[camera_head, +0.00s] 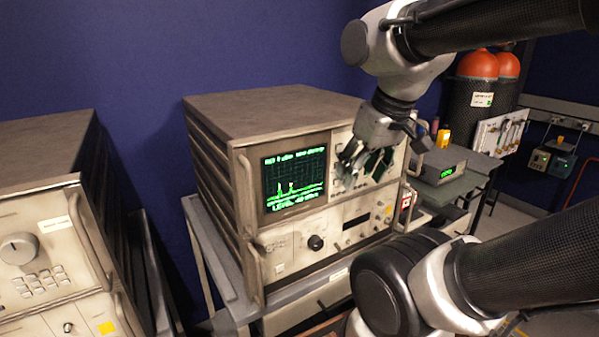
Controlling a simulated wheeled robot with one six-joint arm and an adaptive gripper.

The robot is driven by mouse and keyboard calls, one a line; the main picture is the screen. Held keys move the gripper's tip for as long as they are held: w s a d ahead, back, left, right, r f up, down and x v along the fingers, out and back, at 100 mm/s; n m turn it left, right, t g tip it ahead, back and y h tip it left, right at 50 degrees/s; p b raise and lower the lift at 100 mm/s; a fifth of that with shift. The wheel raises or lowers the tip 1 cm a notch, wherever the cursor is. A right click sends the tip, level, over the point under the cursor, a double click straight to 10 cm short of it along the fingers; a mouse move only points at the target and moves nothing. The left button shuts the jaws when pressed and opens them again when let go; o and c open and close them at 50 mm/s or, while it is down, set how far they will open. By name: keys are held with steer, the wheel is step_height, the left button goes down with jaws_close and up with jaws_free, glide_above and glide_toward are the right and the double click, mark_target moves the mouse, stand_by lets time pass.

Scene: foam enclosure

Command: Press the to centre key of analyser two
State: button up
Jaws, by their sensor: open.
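An analyser (260,110) with a lit green trace screen (295,180) stands on a grey trolley in the middle of the head view. I cannot read from this view whether it is analyser two. My gripper (362,172) is in front of the upper right part of its front panel, right of the screen. Its fingers are apart, with nothing seen between them. Whether they touch the panel cannot be told. The keys behind the gripper are mostly hidden, and no to centre key label is readable. A dark knob (316,242) and several small controls show on the lower panel.
Another beige instrument (40,235) with a dial and keypad stands at the left. At the right are a small box with a green display (447,172), a yellow object (443,138) and orange-topped cylinders (478,65). Handles (250,215) project from the analyser's front.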

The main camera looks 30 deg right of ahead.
jaws_close()
stand_by(1.2)
